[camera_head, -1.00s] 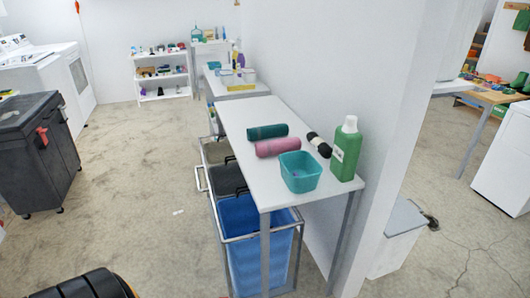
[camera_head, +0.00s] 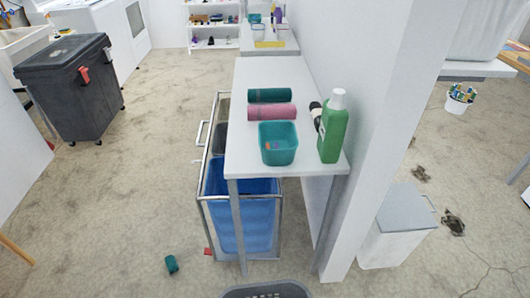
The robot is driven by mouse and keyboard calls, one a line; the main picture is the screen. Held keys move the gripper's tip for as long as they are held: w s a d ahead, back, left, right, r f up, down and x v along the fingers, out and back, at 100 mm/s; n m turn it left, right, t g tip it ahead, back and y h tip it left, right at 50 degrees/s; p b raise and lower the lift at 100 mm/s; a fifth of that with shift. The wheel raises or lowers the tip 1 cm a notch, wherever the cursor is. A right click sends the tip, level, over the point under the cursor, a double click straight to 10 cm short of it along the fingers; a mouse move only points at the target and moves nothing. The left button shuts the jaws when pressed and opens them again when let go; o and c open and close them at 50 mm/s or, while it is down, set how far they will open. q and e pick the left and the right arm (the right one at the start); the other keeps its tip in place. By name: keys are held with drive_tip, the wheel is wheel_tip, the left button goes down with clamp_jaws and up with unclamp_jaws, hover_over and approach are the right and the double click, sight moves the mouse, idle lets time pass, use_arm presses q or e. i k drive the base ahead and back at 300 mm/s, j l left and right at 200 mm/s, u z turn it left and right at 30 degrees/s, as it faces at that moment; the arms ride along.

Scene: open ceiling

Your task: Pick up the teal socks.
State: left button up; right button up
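A small dark teal bundle (camera_head: 172,263), which looks like rolled socks, lies on the concrete floor at the lower left of the white table (camera_head: 250,72). A larger dark teal roll (camera_head: 269,95), which looks like a rolled towel, lies on the table behind a pink roll (camera_head: 272,112). Neither of my grippers is in view.
A teal bin (camera_head: 278,143), a green bottle (camera_head: 333,126) and a partly hidden black item stand or lie on the table. A wheeled hamper (camera_head: 245,210) with a blue bag is beneath. A grey basket (camera_head: 265,291) shows at the bottom edge. The left floor is mostly clear.

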sight(172, 266)
drive_tip(key=l+u, duration=0.1)
drive_tip(key=u, duration=0.2)
drive_tip(key=l+u, duration=0.15)
drive_tip(key=u, duration=0.8)
drive_tip(key=i+j+u, duration=0.45)
drive_tip(key=i+j, duration=0.45)
drive_tip(key=j, duration=0.1)
